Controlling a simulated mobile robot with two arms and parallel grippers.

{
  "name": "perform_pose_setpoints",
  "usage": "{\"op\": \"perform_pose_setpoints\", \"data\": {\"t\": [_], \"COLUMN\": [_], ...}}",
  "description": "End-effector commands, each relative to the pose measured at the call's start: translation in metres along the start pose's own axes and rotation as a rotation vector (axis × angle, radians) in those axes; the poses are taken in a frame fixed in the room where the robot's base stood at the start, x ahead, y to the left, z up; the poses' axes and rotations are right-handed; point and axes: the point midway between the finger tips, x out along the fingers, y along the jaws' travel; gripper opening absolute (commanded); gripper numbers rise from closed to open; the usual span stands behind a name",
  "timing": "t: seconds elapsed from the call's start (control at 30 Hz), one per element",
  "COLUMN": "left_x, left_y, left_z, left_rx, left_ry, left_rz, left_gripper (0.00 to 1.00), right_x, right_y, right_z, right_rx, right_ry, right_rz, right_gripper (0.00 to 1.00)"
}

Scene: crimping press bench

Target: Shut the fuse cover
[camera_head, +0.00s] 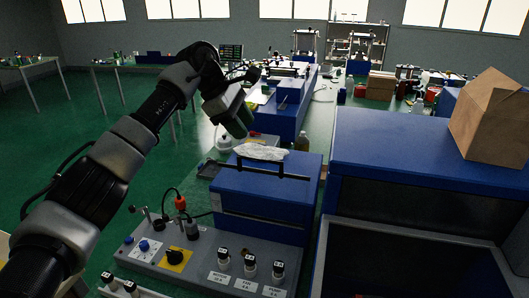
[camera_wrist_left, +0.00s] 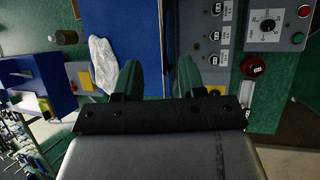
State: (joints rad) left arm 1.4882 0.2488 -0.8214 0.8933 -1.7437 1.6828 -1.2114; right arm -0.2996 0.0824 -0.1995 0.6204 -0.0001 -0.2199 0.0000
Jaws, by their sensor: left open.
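No part in view is clearly marked as the fuse cover, so I cannot tell for certain which one it is. A blue box (camera_head: 262,190) with a black bar handle (camera_head: 262,168) stands behind the grey control panel (camera_head: 200,268); its top looks closed. My left gripper (camera_head: 238,118) is above and behind the box, apart from it. In the left wrist view its two green fingers are spread and empty (camera_wrist_left: 158,75), with the blue box (camera_wrist_left: 135,30) and panel (camera_wrist_left: 232,62) beyond them. My right gripper is not in view.
A white crumpled cloth (camera_head: 262,152) lies by the box's rear edge. Three black switches, including one (camera_head: 250,262), and a red-capped plug (camera_head: 180,203) stand up from the panel. A large blue machine (camera_head: 420,150) with a cardboard box (camera_head: 490,120) stands at right.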

Motion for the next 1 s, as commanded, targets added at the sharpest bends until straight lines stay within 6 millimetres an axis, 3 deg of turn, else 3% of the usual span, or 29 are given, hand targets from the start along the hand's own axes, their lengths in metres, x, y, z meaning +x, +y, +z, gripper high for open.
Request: {"op": "perform_pose_setpoints", "data": {"t": [0.1,0.23,0.7,1.0], "left_x": [-0.018,-0.012,0.068,0.087], "left_y": [-0.001,-0.002,-0.004,-0.005], "left_z": [-0.009,-0.011,-0.016,-0.019], "left_rx": [0.01,0.012,0.011,0.011], "left_ry": [0.077,0.091,0.086,0.086], "left_rz": [-0.025,-0.034,-0.033,-0.031], "left_gripper": [0.4,0.4,0.4,0.4], "right_x": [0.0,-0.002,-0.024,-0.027], "right_y": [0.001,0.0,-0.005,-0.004], "right_z": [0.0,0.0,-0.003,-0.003], "right_rx": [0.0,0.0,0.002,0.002], "right_ry": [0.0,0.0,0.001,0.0], "right_rz": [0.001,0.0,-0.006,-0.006], "right_gripper": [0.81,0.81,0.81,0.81]}}
